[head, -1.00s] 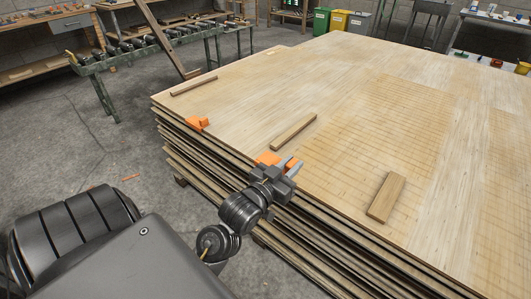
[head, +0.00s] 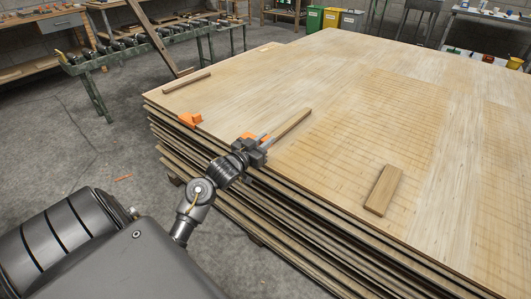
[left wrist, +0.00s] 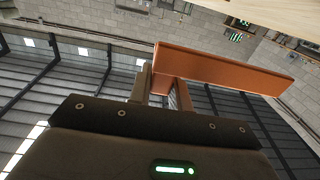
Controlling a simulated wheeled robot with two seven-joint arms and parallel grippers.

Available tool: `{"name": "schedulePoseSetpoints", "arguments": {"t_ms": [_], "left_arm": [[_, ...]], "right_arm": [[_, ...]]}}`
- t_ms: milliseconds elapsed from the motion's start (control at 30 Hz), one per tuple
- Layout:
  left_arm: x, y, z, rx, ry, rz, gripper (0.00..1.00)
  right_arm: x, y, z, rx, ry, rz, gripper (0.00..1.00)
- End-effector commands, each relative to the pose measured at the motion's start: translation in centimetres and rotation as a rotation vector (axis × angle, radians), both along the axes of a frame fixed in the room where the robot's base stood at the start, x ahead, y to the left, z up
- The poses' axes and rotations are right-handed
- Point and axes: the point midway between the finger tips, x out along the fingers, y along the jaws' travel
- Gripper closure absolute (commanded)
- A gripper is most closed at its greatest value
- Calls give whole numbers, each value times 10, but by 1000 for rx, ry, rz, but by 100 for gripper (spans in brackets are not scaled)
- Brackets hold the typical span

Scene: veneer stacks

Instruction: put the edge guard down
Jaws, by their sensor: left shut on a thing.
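My left gripper (head: 260,146) is at the near left edge of the veneer stack (head: 350,105). It is shut on an orange edge guard (head: 248,136). In the left wrist view the guard (left wrist: 230,72) is a long orange piece across the fingers (left wrist: 165,90). I cannot tell whether the held guard touches the stack. A second orange guard (head: 190,120) sits on the same edge, farther back and left. My right gripper is not in view.
A wooden strip (head: 291,125) lies just beyond the left gripper. A wooden block (head: 383,190) lies to the right and another strip (head: 187,83) near the far left corner. A roller conveyor (head: 150,50) stands behind on the left. Much of the stack top is bare.

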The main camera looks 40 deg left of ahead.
Motion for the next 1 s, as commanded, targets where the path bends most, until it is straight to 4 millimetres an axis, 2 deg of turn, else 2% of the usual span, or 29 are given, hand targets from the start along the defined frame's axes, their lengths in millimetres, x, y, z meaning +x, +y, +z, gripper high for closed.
{"name": "schedulePoseSetpoints", "arguments": {"t_ms": [33, 100, 200, 467, 567, 733, 1000], "left_arm": [[7, 5, -11, -1, -1, 1, 100], [13, 9, -20, -1, -2, 1, 100], [19, 13, -27, 1, -3, 0, 100], [23, 15, -32, 2, -3, 0, 100], [27, 18, -41, 0, -2, 0, 100], [26, 17, -66, -1, 0, 1, 100], [26, 17, -67, 2, -3, 0, 100]], "right_arm": [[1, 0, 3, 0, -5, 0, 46], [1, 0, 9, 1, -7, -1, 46], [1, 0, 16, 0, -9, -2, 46], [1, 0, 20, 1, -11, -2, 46], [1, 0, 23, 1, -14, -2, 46], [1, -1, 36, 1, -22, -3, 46], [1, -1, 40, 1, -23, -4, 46]]}}
